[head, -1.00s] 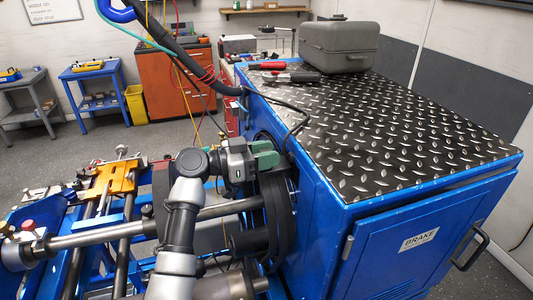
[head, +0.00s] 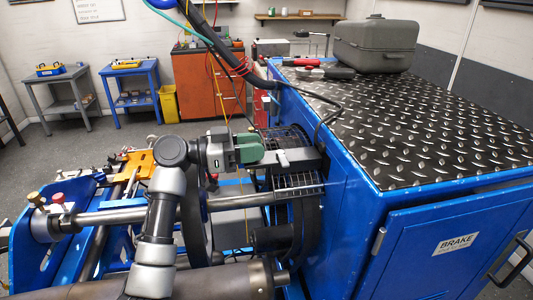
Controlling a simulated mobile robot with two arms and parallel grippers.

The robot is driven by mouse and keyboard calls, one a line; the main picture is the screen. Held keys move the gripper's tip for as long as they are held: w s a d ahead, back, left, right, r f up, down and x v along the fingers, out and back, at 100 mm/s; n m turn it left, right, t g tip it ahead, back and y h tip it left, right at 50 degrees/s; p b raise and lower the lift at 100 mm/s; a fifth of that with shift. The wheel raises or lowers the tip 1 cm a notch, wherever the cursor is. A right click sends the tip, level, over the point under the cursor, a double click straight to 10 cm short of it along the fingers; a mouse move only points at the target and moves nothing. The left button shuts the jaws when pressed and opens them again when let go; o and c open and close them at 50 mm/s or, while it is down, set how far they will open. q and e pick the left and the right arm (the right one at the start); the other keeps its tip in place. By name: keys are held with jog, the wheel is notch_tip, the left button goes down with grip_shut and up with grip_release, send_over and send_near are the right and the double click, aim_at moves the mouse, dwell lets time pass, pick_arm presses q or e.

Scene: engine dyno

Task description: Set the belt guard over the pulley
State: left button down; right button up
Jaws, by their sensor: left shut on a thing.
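The belt guard (head: 299,183) is a curved wire-mesh cage with a dark block on it, in the middle of the head view. My left gripper (head: 279,157) is shut on the guard at that block, its green-and-grey body just left of it. The guard is at the upper part of the dark pulley and belt (head: 308,228), beside the blue brake cabinet's left side. The pulley's lower part shows below the mesh. The gripper and guard hide much of the top, so I cannot tell whether the guard is seated. My right gripper is not in view.
The blue brake cabinet (head: 350,228) fills the right, with a tread-plate top (head: 430,125) bearing a grey case (head: 375,45) and red-handled tools (head: 340,72). A steel shaft (head: 120,216) runs from the left towards the pulley. Cables (head: 327,120) hang near the guard.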

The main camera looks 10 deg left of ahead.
pick_arm(q)
jog(key=shift+w+d, duration=0.1)
jog(key=shift+d, duration=0.15)
jog(key=c, duration=0.8)
grip_release()
jog(key=shift+c, duration=0.2)
jog(key=shift+o, duration=0.3)
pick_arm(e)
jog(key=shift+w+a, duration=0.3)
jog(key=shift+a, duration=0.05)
pick_arm(q)
jog(key=shift+r, duration=0.15)
notch_tip(320, 180, up, 4)
jog(key=shift+p, duration=0.7)
jog(key=s+d+r+p, duration=0.1)
jog(key=s+d+r, duration=0.1)
jog(key=d, duration=0.3)
jog(key=s+d+r+p, duration=0.2)
jog(key=d+r, duration=0.2)
jog(key=d, duration=0.2)
jog(key=shift+s+r, duration=0.25)
jog(key=shift+r, duration=0.15)
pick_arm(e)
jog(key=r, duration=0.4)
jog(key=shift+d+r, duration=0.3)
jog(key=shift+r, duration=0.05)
pick_arm(q)
jog(key=shift+a, duration=0.1)
